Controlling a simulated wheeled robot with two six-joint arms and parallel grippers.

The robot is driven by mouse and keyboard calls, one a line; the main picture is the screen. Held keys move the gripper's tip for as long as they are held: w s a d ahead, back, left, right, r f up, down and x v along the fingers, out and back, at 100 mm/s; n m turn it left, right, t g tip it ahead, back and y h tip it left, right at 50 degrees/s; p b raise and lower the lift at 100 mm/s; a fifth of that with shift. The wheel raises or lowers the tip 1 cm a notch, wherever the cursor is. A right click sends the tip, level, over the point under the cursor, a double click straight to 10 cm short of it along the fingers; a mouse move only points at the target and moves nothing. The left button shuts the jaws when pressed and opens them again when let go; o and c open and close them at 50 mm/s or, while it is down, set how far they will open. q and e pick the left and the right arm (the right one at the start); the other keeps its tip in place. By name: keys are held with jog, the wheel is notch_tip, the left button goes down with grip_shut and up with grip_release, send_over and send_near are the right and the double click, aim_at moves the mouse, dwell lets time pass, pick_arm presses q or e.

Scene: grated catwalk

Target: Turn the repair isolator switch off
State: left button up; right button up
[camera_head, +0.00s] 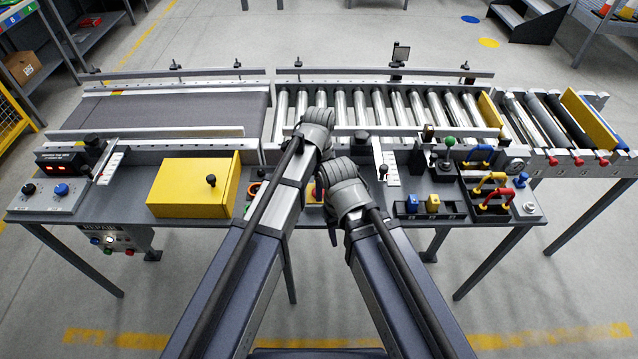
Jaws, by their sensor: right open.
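A small panel lettered REPAIR (117,241) hangs under the left part of the bench front. It carries small knobs or lights in green, white and red, too small to tell the isolator switch's position. My right gripper (322,192) is mostly hidden by my arms over the middle of the bench, right of the panel and well apart from it. It is open. My left arm reaches to the conveyor's front edge, and its gripper is hidden behind the arm.
A yellow box (190,189) stands on the bench between the panel and my arms. Left is a red display unit (62,161) above a console with black and blue knobs (61,189). Coloured handles (490,182) fill the right side. Floor before the bench is clear.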

pick_arm(q)
jog(key=c, duration=0.9)
jog(key=shift+n, duration=0.3)
jog(key=n, duration=0.3)
jog(key=shift+n, duration=0.4)
jog(key=n, duration=0.4)
jog(key=shift+n, duration=0.3)
jog(key=n, duration=0.4)
jog(key=shift+n, duration=2.4)
